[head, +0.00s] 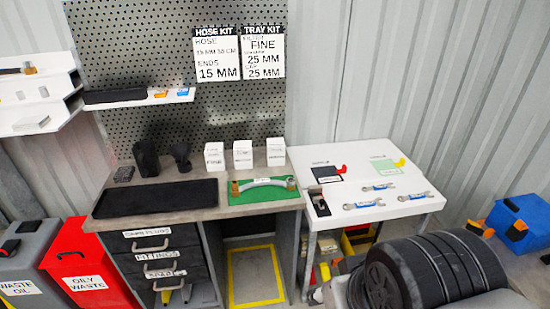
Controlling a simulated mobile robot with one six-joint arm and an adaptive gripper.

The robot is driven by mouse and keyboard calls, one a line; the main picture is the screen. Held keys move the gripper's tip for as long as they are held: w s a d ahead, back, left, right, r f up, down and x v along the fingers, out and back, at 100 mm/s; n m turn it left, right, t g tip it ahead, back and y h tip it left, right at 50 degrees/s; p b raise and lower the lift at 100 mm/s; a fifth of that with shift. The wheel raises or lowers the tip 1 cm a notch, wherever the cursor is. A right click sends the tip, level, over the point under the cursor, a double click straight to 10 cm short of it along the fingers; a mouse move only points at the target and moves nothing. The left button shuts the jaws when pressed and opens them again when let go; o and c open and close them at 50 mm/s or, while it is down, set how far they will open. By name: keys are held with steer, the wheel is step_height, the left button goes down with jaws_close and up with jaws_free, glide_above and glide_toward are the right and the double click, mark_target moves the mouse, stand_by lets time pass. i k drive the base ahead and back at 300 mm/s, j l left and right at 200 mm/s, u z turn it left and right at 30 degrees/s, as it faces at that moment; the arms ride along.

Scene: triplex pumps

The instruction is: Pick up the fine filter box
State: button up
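Three white boxes stand upright in a row on the back of the grey workbench (166,208). The left box (214,157) carries dark print that seems to read FINE, so it looks like the fine filter box. The middle box (243,155) and the right box (275,152) also have small print that I cannot read surely. The boxes stand close together with narrow gaps. My gripper is not in view, and nothing is seen touching the boxes.
A black mat (155,198) and a green mat (262,194) with a curved hose (265,183) lie before the boxes. Dark fittings (146,158) stand left of them. A white table (362,190) holds wrenches.

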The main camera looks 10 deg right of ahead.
mark_target(214, 152)
steer(key=i+j+u, duration=0.2)
steer(key=i, duration=0.35)
steer(key=i+j+u, duration=0.15)
steer(key=i+j, duration=0.15)
steer(key=i, duration=0.3)
steer(key=i+j+u, duration=0.2)
steer(key=i, duration=0.4)
steer(key=l, duration=0.1)
